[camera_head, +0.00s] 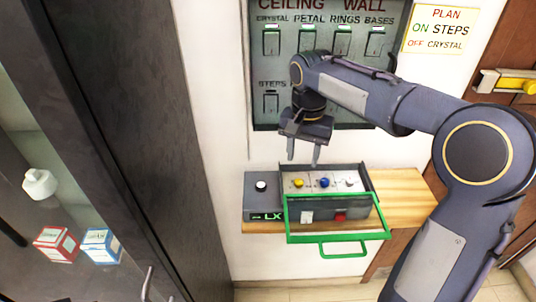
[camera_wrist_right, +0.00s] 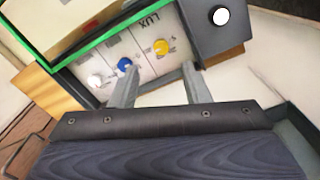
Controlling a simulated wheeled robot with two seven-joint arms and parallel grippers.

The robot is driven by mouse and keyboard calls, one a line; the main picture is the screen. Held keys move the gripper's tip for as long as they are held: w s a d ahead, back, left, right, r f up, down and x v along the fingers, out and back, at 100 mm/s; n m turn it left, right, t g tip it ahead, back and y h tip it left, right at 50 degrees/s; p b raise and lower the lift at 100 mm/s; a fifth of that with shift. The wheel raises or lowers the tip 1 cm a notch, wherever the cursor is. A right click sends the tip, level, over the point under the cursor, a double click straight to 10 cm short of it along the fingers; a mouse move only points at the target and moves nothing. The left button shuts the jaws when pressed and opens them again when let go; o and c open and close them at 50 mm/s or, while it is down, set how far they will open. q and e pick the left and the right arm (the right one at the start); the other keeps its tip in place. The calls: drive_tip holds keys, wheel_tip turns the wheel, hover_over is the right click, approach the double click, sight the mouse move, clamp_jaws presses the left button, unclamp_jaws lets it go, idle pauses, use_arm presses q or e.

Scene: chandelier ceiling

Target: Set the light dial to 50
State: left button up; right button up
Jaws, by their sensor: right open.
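A control box sits on a wooden shelf, with a dark left part (camera_head: 257,203) that bears a white round knob (camera_head: 261,185) and a green "LX" display (camera_head: 267,216). Its pale panel holds a yellow knob (camera_head: 299,183), a blue knob (camera_head: 325,182) and a white knob (camera_head: 350,182). I cannot tell which knob is the light dial; no 50 is readable. My right gripper (camera_head: 303,160) is open and empty above the panel. In the right wrist view its fingers (camera_wrist_right: 160,80) point toward the panel near the yellow knob (camera_wrist_right: 161,47). My left gripper is out of view.
A green frame with a handle (camera_head: 342,239) stands at the box's front. The wooden shelf (camera_head: 405,190) is bare at right. A switch panel (camera_head: 290,65) and a "PLAN" sign (camera_head: 440,30) hang behind. A dark cabinet (camera_head: 135,130) stands at left.

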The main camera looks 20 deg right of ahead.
sight(299, 181)
drive_tip(key=shift+w+a+f, duration=0.1)
drive_tip(key=shift+w+f, duration=0.15)
drive_tip(key=shift+f, duration=0.05)
drive_tip(key=shift+s+f, duration=0.15)
drive_tip(key=shift+f, duration=3.45)
clamp_jaws()
